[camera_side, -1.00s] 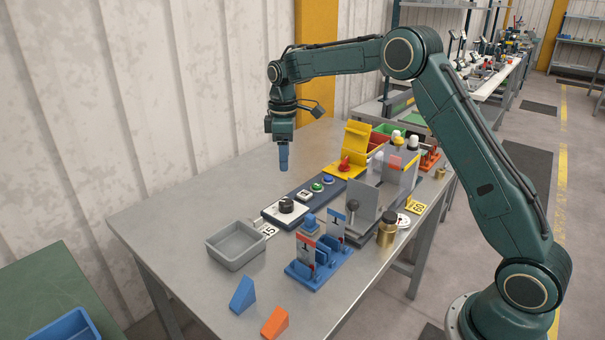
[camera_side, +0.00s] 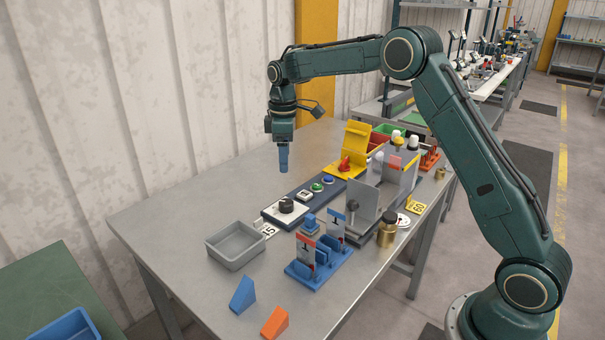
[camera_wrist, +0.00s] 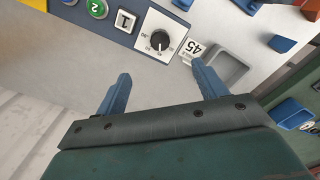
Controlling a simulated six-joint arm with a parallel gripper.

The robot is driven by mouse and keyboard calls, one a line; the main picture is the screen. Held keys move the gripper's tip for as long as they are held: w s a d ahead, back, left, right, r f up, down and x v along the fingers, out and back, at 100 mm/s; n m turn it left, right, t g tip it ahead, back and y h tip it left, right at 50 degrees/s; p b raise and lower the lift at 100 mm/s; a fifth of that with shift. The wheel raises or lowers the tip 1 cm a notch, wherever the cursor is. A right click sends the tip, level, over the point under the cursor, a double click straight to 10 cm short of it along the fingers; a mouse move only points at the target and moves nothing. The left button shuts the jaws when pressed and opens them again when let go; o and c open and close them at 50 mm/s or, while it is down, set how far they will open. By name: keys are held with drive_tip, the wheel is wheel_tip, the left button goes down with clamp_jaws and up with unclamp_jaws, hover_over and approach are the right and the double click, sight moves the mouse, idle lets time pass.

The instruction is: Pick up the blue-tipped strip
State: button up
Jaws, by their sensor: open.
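The blue-tipped strip (camera_side: 337,222) stands upright in the blue rack (camera_side: 322,272). It is a pale plate with a dark mark and a blue top end. A similar strip with a red top (camera_side: 305,247) stands in the same rack, nearer the side camera. My gripper (camera_side: 284,168) points down above the table, behind and left of the rack, well apart from both strips. In the wrist view its two blue fingers (camera_wrist: 160,75) are spread with nothing between them. I cannot make out the blue-tipped strip in the wrist view.
A control panel (camera_side: 308,192) with a dial and buttons lies below my gripper. A grey bin (camera_side: 236,260), a blue wedge (camera_side: 242,294) and an orange wedge (camera_side: 274,322) lie nearer the side camera. A grey bender (camera_side: 363,208) and a brass weight (camera_side: 386,235) stand right of the rack.

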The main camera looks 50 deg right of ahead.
drive_tip(key=s+a+n, duration=0.1)
drive_tip(key=s+n, duration=0.2)
drive_tip(key=s, duration=0.2)
drive_tip(key=s+a+r+n, duration=0.1)
drive_tip(key=s+n, duration=0.2)
drive_tip(key=s, duration=0.3)
drive_tip(key=s+n, duration=0.3)
drive_tip(key=s, duration=0.3)
drive_tip(key=shift+a+r, duration=0.35)
drive_tip(key=shift+a, duration=0.05)
drive_tip(key=shift+s+a+f+n, duration=0.1)
drive_tip(key=shift+s+f+n, duration=0.05)
drive_tip(key=shift+s+n, duration=0.45)
drive_tip(key=shift+f, duration=0.1)
hover_over(335, 227)
drive_tip(key=shift+s+f, duration=0.1)
drive_tip(key=shift+f, duration=4.1)
drive_tip(key=shift+f, duration=2.6)
